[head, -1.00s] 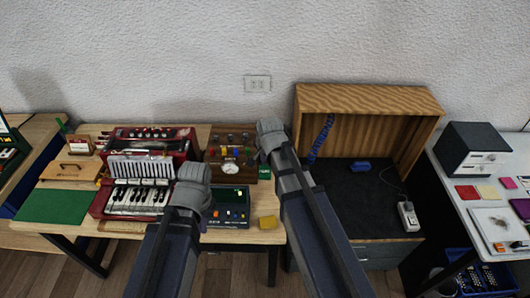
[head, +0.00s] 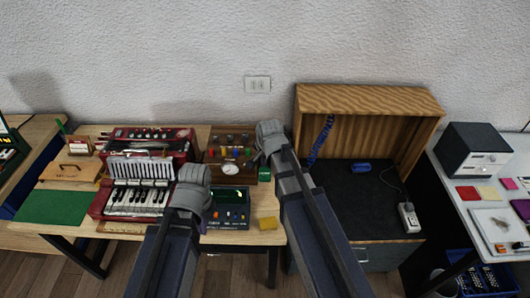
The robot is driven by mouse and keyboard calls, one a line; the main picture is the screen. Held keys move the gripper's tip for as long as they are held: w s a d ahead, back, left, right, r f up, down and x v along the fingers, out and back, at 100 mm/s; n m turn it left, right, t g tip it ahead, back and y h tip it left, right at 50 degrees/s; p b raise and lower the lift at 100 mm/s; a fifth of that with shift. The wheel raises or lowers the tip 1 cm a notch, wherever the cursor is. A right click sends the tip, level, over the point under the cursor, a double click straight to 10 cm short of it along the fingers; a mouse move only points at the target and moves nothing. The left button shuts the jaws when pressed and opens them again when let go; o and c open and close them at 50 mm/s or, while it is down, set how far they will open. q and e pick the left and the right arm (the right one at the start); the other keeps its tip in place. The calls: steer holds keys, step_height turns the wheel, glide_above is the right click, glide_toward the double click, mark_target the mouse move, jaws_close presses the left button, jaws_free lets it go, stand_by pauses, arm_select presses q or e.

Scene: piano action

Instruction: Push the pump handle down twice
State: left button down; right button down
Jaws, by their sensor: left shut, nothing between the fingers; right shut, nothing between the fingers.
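I cannot make out for certain which thing is the pump handle. A slanted blue bar (head: 321,138) leans inside the open wooden cabinet (head: 368,96), and a small blue object (head: 360,167) lies on the cabinet's dark floor. My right gripper (head: 262,150) is shut and empty, left of the cabinet and in front of the brown panel with a dial (head: 230,167). My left gripper (head: 193,188) is shut and empty, over the right end of the red accordion-like keyboard (head: 138,201). My arms hide parts of the table and the cabinet's front left.
A red unit (head: 150,142) stands behind the keyboard. A grey corded device (head: 408,215) is at the cabinet's front right. A white table (head: 497,215) stands at right.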

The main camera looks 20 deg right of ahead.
steer(key=shift+s+r, duration=0.1)
steer(key=shift+s, duration=0.05)
step_height(320, 180, up, 6)
steer(key=w+p, duration=0.2)
steer(key=p, duration=0.4)
steer(key=shift+w+d, duration=0.3)
steer(key=shift+r, duration=0.1)
steer(key=r+p, duration=0.1)
steer(key=w+r+p, duration=0.1)
steer(key=r+p, duration=0.1)
steer(key=w+r+p, duration=0.1)
steer(key=p, duration=0.1)
steer(key=shift+d+r, duration=0.3)
stand_by(0.8)
